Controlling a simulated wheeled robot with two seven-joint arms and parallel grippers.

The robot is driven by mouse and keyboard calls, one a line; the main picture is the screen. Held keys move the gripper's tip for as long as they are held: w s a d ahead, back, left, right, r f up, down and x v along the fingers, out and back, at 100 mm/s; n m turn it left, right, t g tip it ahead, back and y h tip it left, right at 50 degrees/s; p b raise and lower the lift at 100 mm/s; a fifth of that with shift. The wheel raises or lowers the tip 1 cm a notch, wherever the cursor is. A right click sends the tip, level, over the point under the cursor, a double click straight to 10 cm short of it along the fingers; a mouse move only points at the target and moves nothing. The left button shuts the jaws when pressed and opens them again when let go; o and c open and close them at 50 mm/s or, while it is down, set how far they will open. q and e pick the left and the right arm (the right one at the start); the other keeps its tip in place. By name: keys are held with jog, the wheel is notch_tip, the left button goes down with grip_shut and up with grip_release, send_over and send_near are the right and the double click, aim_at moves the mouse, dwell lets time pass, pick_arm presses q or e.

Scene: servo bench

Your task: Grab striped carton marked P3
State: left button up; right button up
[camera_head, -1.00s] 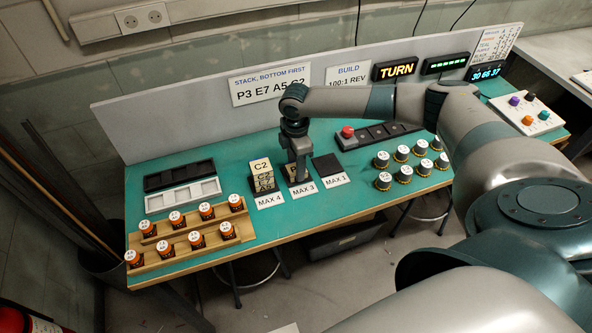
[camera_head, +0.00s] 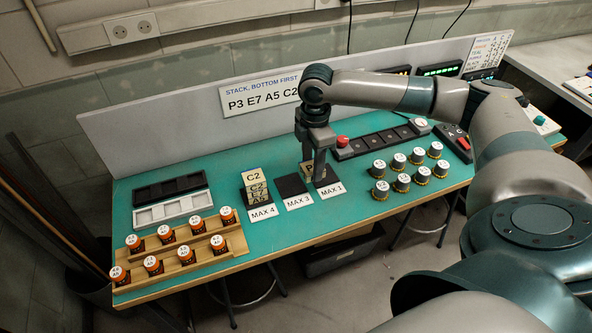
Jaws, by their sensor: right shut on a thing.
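A tan carton (camera_head: 307,168) with a partly visible "P" on its face is held between the fingers of my right gripper (camera_head: 318,176), which is shut on it. The fingers hide much of the carton, so its number and stripes cannot be read. It is at the back of the dark pads, around the MAX 1 pad (camera_head: 325,179); I cannot tell whether it touches the pad. The MAX 3 pad (camera_head: 290,186) looks bare. A stack of cartons (camera_head: 254,183), with C2 on top, stands on the MAX 4 pad. My left gripper is not in view.
Dark and white trays (camera_head: 170,187) lie behind. Several amber jars (camera_head: 400,181) stand right of the pads. A strip with a red button (camera_head: 341,141) lies behind.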

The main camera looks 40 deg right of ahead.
jog(key=s+d+r+b, duration=0.1)
jog(key=s+d+r, duration=0.1)
jog(key=s+r, duration=0.1)
jog(key=shift+s+d, duration=0.35)
jog(key=shift+s, duration=0.35)
jog(key=shift+r, duration=0.1)
